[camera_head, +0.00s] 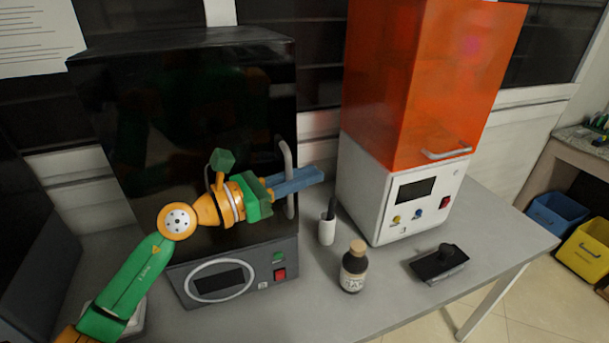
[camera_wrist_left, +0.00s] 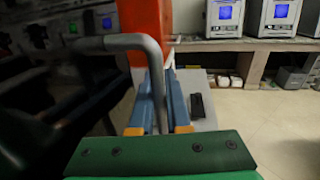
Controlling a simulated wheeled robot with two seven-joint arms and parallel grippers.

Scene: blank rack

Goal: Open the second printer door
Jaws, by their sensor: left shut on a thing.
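The black printer (camera_head: 190,115) stands at the centre left, with a glossy dark door above a grey base panel. The door looks shut. Its upright grey bar handle (camera_head: 289,160) is at the door's right edge; the handle also shows in the left wrist view (camera_wrist_left: 152,62). My left gripper (camera_head: 305,178) comes in from the left across the door, its blue fingers pointing right. The fingers are shut on the handle, which passes between them in the left wrist view (camera_wrist_left: 162,92). My right gripper is in neither view.
An orange-and-white printer (camera_head: 430,80) with its own handle stands to the right. Blue and yellow bins are on the floor at far right.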

